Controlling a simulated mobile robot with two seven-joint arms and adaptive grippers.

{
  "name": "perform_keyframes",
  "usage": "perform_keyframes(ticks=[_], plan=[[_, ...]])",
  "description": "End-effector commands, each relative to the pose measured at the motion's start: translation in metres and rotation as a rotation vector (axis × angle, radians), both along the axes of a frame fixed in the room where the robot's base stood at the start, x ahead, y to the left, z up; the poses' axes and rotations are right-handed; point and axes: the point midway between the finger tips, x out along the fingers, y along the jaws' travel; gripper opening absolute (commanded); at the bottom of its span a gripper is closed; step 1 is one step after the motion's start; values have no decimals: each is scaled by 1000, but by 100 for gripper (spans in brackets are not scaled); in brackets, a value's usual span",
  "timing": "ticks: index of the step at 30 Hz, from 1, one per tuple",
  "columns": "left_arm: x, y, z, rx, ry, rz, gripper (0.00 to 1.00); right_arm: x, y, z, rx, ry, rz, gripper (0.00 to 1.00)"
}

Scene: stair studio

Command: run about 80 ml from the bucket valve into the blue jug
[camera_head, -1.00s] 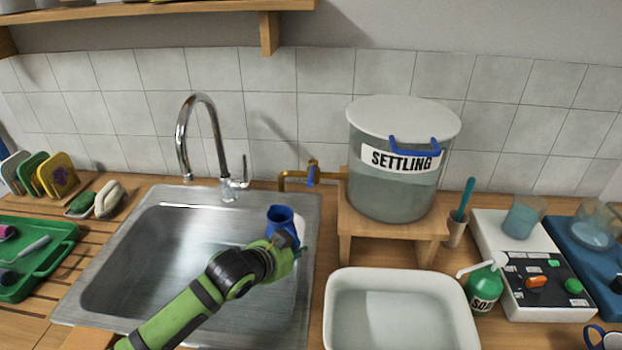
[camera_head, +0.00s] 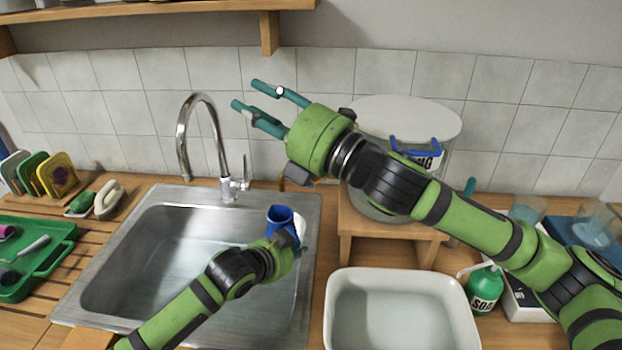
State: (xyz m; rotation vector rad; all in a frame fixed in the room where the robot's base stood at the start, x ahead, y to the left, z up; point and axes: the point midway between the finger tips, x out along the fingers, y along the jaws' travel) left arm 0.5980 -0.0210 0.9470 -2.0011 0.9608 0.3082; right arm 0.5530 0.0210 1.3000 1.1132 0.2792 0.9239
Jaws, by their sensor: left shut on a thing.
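The blue jug (camera_head: 281,217) is over the right side of the sink. Its mouth faces up, and its lower part is hidden by my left gripper (camera_head: 297,246), which is shut on it. The settling bucket (camera_head: 440,160), clear with a white lid and blue handle, stands on a wooden stand (camera_head: 344,222). My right arm covers most of its front and label. The valve is hidden behind my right gripper (camera_head: 268,107); only a bit of brass pipe (camera_head: 282,184) shows. My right gripper is open and empty, its fingers apart, above and left of the valve area.
The steel sink (camera_head: 110,270) has a curved tap (camera_head: 182,140) behind it. A white tub (camera_head: 335,310) stands in front of the wooden stand. A green soap bottle (camera_head: 486,290) is right of the tub. A green tray (camera_head: 65,250) lies at far left.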

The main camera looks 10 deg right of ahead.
Motion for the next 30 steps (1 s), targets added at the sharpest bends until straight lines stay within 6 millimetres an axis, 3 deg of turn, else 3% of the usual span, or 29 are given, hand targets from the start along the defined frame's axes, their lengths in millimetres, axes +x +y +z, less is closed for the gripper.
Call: perform_keyframes(ticks=[1,3,5,7,11,15,18,21,25,30], plan=[[0,0,1,-1,-3,-1,0,-19,32,-35,-45,40,53,36],[0,0,1,-1,-3,-1,0,-47,68,-78,-127,71,104,36],[0,0,1,-1,-3,-1,0,-72,95,-118,-233,67,123,36],[0,0,2,-1,-3,-1,0,-74,100,-149,-409,-23,41,36],[0,0,2,-1,-3,-1,0,-32,61,-168,-733,-228,-241,36],[0,0,2,-1,-3,-1,0,7,-1,-165,-1079,-393,-571,36],[0,0,2,-1,-3,-1,0,20,-47,-155,-1325,-465,-795,36],[0,0,1,-1,-3,-1,0,16,-80,-151,-1569,-510,-950,36],[0,0,2,-1,-3,-1,0,-7,-82,-170,-1845,-600,-941,36],[0,0,2,-1,-3,-1,0,-24,-74,-191,-2005,-681,-855,36]])
